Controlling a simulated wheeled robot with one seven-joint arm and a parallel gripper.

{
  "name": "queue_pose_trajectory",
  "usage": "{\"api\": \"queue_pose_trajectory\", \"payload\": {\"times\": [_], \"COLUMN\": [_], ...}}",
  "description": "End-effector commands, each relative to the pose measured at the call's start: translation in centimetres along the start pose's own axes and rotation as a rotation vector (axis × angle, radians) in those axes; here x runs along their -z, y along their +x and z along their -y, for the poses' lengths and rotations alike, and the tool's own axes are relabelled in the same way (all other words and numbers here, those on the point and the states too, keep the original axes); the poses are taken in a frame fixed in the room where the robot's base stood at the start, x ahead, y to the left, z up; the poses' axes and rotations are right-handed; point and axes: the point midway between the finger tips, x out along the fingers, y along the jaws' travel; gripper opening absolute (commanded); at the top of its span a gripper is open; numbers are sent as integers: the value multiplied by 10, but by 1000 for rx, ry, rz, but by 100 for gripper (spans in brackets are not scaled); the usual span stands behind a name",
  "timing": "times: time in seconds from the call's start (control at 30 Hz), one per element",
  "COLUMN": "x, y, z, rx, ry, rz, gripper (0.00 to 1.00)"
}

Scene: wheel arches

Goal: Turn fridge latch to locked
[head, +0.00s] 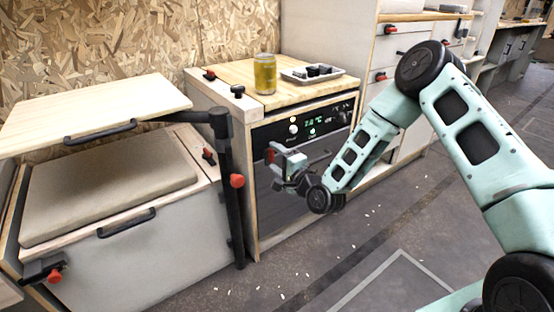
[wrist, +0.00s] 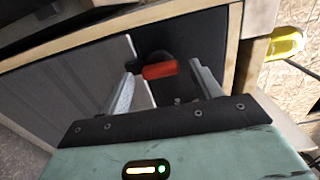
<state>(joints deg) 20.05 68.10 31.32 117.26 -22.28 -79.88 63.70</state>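The fridge latch (wrist: 160,71) is a small red handle on a round black mount on the dark front panel. In the wrist view it lies between the fingertips of my gripper (wrist: 162,66), with a visible gap to the right finger; I cannot tell if the left one touches it. My gripper is open. In the head view my gripper (head: 284,153) is at the upper left of the dark appliance front (head: 290,205), and the red of the latch (head: 270,156) shows beside its fingers, partly hidden.
A black post (head: 228,190) with a red knob (head: 237,181) and a raised wooden board (head: 90,108) are at left.

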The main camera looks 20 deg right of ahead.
Motion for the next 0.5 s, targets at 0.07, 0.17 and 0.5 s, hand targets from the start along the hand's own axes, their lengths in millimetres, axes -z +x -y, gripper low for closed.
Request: {"api": "queue_pose_trajectory", "payload": {"times": [0.07, 0.17, 0.5], "x": [0, 0, 0], "y": [0, 0, -46], "z": [0, 1, 2], "rx": [1, 1, -3], "ry": [-1, -1, 1], "rz": [0, 0, 0], "gripper": [64, 64, 64]}}
